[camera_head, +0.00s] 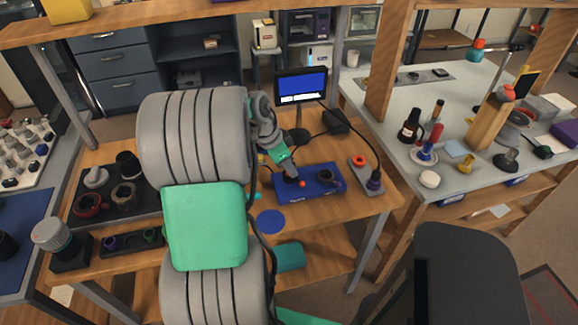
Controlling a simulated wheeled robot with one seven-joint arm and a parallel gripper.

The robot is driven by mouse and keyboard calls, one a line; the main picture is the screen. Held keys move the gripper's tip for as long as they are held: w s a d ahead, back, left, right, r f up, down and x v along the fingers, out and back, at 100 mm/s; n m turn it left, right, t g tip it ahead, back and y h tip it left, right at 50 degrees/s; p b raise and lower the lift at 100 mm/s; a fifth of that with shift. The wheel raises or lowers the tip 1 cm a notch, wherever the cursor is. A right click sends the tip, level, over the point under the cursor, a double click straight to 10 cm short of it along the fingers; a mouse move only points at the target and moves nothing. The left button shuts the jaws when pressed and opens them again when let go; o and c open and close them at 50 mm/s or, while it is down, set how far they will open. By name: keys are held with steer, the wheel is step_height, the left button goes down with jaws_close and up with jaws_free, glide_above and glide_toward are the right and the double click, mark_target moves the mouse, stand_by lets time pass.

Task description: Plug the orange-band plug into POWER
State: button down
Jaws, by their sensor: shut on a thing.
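My gripper (290,180) points down over the left part of a blue panel box (309,190) on the wooden bench. It is shut on a small dark thing, apparently the orange-band plug, though the fingers hide most of it. A small orange-red spot shows just right of the fingertips; I cannot tell if it belongs to the plug or the panel. White lettering on the panel's front edge is too small to read, so I cannot tell which socket is POWER. I cannot tell whether the plug touches the panel.
A grey strip (357,167) right of the panel has an orange ring (358,160) and a dark purple-banded plug (374,182). A black cable arcs from the monitor (301,86) side to that plug. A blue disc (270,221) lies in front. A black tray (105,200) holds lens parts at left.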

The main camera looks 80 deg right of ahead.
steer(key=shift+a+f, duration=0.1)
steer(key=shift+f, duration=0.25)
